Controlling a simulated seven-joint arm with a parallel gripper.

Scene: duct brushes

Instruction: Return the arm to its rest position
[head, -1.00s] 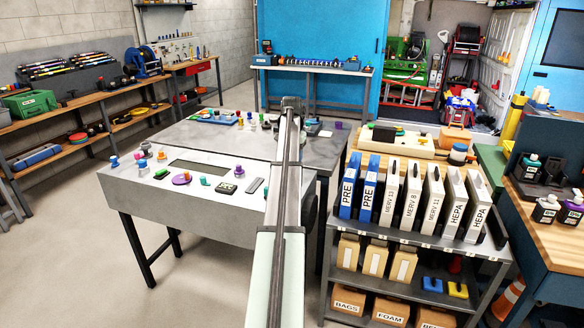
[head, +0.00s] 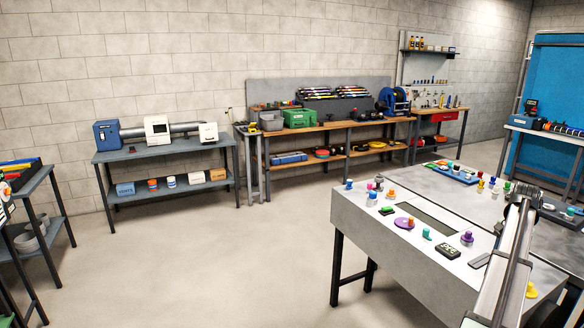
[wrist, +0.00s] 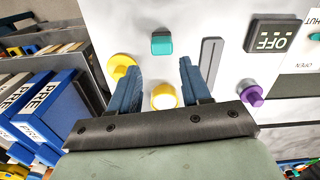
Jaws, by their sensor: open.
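My gripper (wrist: 159,68) is open in the wrist view, with its two blue fingers apart and nothing held between them. It hangs over a pale control panel (wrist: 225,20). A white-and-yellow knob (wrist: 163,97) shows between the fingers, and a yellow knob (wrist: 120,67) lies just left of them. I cannot tell how high the fingers are above the panel. In the head view my arm (head: 512,245) reaches across the right side of the grey console (head: 365,222); the gripper's fingers are not visible there.
The wrist view shows a teal knob (wrist: 162,43), a purple knob (wrist: 252,96), a display reading OFF (wrist: 272,39) and blue PRE filters (wrist: 45,108) at left. In the head view a duct bench (head: 165,148) and a workbench (head: 340,128) line the wall. The floor between is clear.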

